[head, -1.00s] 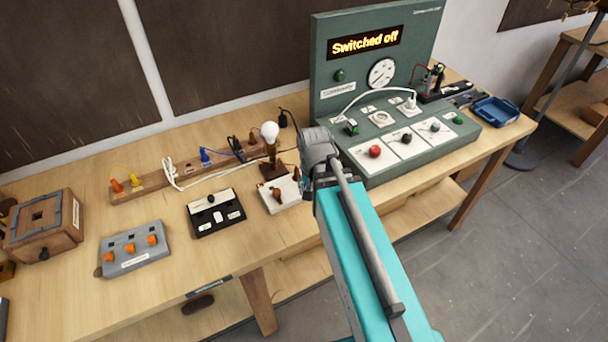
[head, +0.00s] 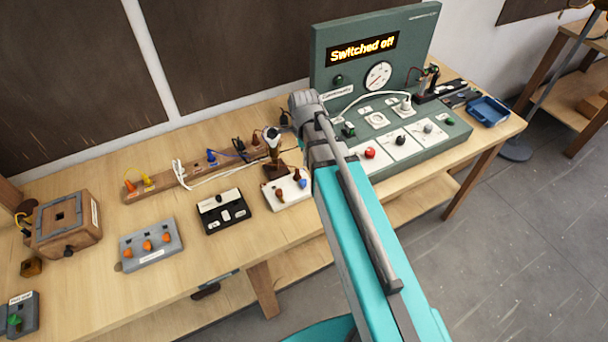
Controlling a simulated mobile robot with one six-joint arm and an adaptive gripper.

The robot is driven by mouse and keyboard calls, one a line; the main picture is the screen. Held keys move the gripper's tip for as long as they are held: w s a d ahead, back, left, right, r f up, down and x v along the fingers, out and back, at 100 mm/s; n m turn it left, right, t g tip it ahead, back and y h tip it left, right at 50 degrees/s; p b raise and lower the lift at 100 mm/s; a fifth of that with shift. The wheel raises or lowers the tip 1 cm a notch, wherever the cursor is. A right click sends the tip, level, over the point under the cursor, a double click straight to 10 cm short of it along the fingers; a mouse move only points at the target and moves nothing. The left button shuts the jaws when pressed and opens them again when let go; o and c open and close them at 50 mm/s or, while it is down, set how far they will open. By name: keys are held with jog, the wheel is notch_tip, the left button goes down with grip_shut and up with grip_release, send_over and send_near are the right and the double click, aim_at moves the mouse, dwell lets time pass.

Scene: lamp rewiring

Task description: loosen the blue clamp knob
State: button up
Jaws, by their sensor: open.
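The blue clamp knob (head: 302,183) is a small blue piece at the right end of a white block (head: 285,199). A brown knob (head: 280,196) stands to its left on the same block. My arm passes just right of the block, with its grey wrist (head: 303,103) above and behind the blue knob in the picture. The jaws of my gripper cannot be made out; the wrist and arm seem to hide them. No contact with the blue knob shows.
A lamp on a brown base (head: 275,172) stands just behind the block, with a white cable. A black-and-white box (head: 223,212) and a grey box with orange knobs (head: 151,246) lie left. The green panel (head: 329,60) reads "Switched off". Bare tabletop (head: 200,262) lies in front.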

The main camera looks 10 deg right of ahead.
aim_at(304, 181)
jog(key=shift+w+r+m, duration=0.25)
jog(key=shift+r+m, duration=0.05)
jog(key=shift+m, duration=0.2)
jog(key=shift+f, duration=0.1)
notch_tip(304, 181, down, 14)
jog(key=b, duration=1.3)
jog(key=shift+r+b, duration=0.2)
jog(key=shift+b, duration=0.1)
grip_shut()
dwell(0.5)
